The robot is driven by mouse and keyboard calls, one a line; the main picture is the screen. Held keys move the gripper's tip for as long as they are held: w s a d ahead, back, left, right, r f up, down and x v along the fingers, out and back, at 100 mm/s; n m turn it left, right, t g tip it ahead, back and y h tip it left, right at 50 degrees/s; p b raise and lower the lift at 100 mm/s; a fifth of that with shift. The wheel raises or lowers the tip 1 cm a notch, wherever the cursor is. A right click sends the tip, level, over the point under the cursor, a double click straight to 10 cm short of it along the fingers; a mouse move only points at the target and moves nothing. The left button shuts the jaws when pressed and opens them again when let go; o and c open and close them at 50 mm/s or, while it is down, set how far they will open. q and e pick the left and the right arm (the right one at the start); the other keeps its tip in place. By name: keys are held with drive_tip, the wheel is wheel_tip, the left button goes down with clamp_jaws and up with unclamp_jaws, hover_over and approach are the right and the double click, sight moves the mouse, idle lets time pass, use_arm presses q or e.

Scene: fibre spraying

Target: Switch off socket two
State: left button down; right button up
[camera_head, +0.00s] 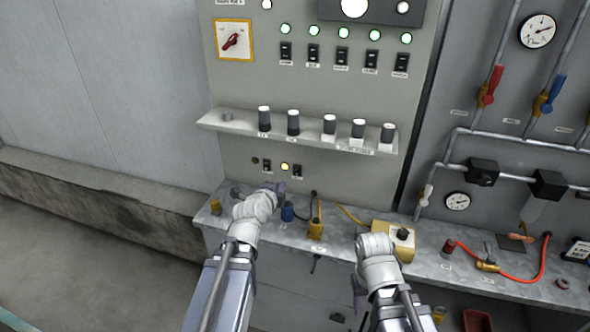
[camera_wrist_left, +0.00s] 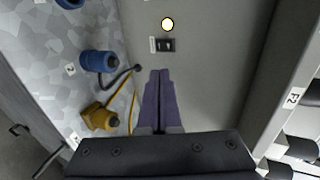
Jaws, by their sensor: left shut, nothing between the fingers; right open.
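On the grey panel, two small black switches sit below the shelf. The left switch (camera_head: 267,164) has a dark lamp (camera_head: 255,160) beside it. The right switch (camera_head: 297,170) has a lit yellow lamp (camera_head: 285,166). In the left wrist view, a switch (camera_wrist_left: 166,45) sits by a lit lamp (camera_wrist_left: 168,24), ahead of my fingertips and apart from them; its label is unreadable. My left gripper (camera_head: 281,187) is shut and empty, just below the switches; its fingers (camera_wrist_left: 158,74) show together in the wrist view. My right gripper (camera_head: 375,242) is open over the bench; its fingers are mostly hidden.
A blue plug (camera_head: 287,213) and a yellow plug (camera_head: 316,229) stand on the bench beside my left gripper, with cables. A yellow box with a knob (camera_head: 402,234) is beside my right gripper. A shelf (camera_head: 220,122) with several dark, white-topped cylinders juts out above the switches.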

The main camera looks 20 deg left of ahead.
use_arm(q)
drive_tip(key=b, duration=0.5)
approach(297, 169)
wheel_tip(297, 169, down, 4)
drive_tip(key=w, duration=0.3)
drive_tip(key=w+r+p, duration=0.1)
drive_tip(key=shift+w+r, duration=0.1)
drive_tip(key=shift+w, duration=0.2)
drive_tip(key=shift+w+r, duration=0.1)
drive_tip(key=shift+w, duration=0.55)
